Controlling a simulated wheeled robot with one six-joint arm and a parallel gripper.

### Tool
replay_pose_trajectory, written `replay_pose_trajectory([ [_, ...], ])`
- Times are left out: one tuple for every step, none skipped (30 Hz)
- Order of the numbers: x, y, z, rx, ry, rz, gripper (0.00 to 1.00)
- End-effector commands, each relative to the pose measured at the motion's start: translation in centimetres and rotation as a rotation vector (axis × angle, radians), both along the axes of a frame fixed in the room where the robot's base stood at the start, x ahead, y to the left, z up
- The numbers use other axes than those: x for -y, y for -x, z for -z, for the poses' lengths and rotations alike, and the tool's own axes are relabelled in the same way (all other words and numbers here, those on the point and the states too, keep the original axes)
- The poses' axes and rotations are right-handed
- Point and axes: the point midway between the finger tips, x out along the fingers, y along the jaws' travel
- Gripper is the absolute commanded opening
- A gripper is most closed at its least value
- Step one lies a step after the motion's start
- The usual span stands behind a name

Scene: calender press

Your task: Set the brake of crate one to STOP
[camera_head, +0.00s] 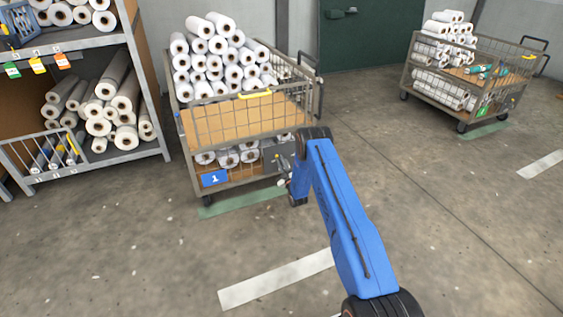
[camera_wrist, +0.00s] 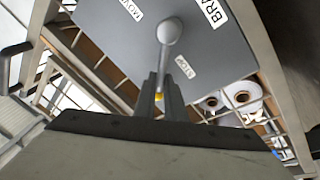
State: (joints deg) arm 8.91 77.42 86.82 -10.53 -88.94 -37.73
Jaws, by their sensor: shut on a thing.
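Crate one (camera_head: 241,172) is a wire-sided trolley with a blue "1" plate (camera_head: 214,178), left of centre in the head view. Its grey brake plate (camera_head: 278,157) is at the lower right corner of its front. In the wrist view the brake plate (camera_wrist: 115,50) carries MOVE, STOP and BRAKE labels. A pale grey brake lever (camera_wrist: 169,31) runs from a rounded end down between the fingers, just left of the STOP label (camera_wrist: 181,66). My gripper (camera_wrist: 160,92) is shut on the lever; the fingers hide part of it. My gripper is small and partly hidden in the head view.
Crate one holds white rolls (camera_head: 220,60) on top and below. A roll shelf (camera_head: 85,41) stands at the left. Another loaded trolley (camera_head: 465,75) is at the right, by a green door (camera_head: 365,35). The floor at front and right is clear.

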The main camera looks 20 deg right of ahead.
Motion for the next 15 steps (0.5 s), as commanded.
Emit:
replay_pose_trajectory([
  [-0.08, 0.00, 0.08, 0.000, 0.006, -0.001, 0.00],
  [-0.08, 0.00, 0.09, -0.001, 0.009, -0.001, 0.00],
  [-0.11, 0.01, 0.10, 0.000, 0.011, -0.001, 0.00],
  [-0.12, 0.01, 0.11, 0.000, 0.012, -0.001, 0.00],
  [-0.13, 0.01, 0.11, 0.000, 0.012, -0.001, 0.00],
  [-0.14, 0.01, 0.12, -0.001, 0.012, -0.001, 0.00],
  [-0.14, 0.01, 0.12, -0.001, 0.012, -0.001, 0.00],
  [-0.14, 0.01, 0.13, -0.001, 0.012, -0.001, 0.00],
  [-0.15, 0.01, 0.14, -0.001, 0.012, -0.001, 0.00],
  [-0.16, 0.01, 0.13, -0.001, 0.012, -0.001, 0.00],
  [-0.16, 0.02, 0.14, -0.001, 0.012, -0.001, 0.00],
  [-0.17, 0.02, 0.14, -0.001, 0.011, -0.002, 0.00],
  [-0.17, 0.02, 0.14, -0.001, 0.011, -0.002, 0.00],
  [-0.18, 0.02, 0.15, -0.001, 0.011, -0.002, 0.17],
  [-0.19, 0.02, 0.14, -0.001, 0.011, -0.002, 0.27],
])
